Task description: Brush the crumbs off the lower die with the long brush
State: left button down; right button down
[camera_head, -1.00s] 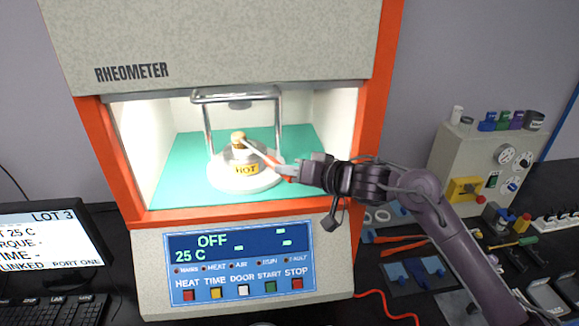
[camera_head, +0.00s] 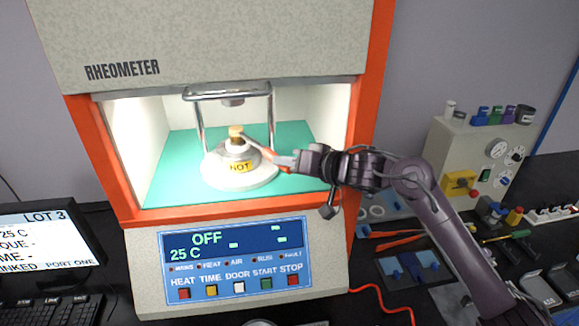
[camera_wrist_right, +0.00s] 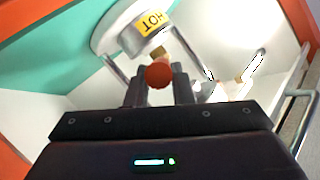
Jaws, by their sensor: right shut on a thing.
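My right gripper (camera_head: 291,161) is shut on the long brush (camera_head: 263,151), just inside the front of the open chamber. The brush points left and up from the jaws, its far end at the top of the lower die (camera_head: 236,150). A small tan piece shows there; whether it is bristle or die top, and whether they touch, I cannot tell. The die stands on a round white base with a yellow HOT label (camera_head: 240,167). In the right wrist view the brush's round red handle end (camera_wrist_right: 158,75) sits between the fingers. Crumbs are too small to make out. My left gripper is out of view.
A metal frame (camera_head: 270,115) arches over the die, with the upper die (camera_head: 232,100) above. Orange chamber edges (camera_head: 338,140) stand close to my right arm. The control panel (camera_head: 235,262) reads OFF, 25 C. Tools and a grey box (camera_head: 470,155) are at right.

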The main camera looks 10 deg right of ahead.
jog(key=shift+w, duration=0.2)
jog(key=shift+s, duration=1.55)
jog(key=shift+w+d, duration=0.2)
jog(key=shift+d, duration=0.5)
jog(key=shift+s, duration=0.2)
dwell(2.2)
